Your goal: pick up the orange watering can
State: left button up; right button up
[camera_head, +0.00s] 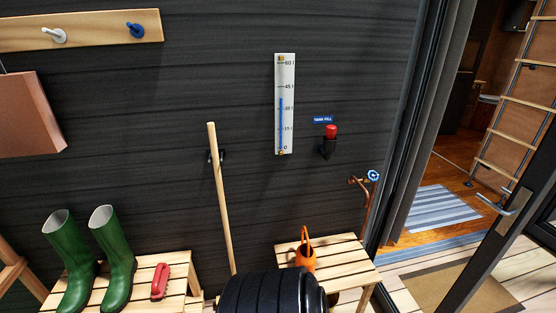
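The orange watering can (306,262) stands on a small slatted wooden bench (346,257) against the dark wall, right of the picture's bottom middle. Its handle loop points up. Its lower part is partly hidden behind a black ribbed object at the bottom edge. Neither of my grippers is in view.
Green boots (116,258) and a red object (160,281) are on another slatted bench (180,267) at left. A wooden pole (221,200) leans on the wall. A copper tap with a blue handle (373,176) is behind the right bench. An open doorway is at right.

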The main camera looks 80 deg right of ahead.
aim_at(305, 255)
jog(key=k+j+z, duration=0.1)
jog(key=z, duration=2.85)
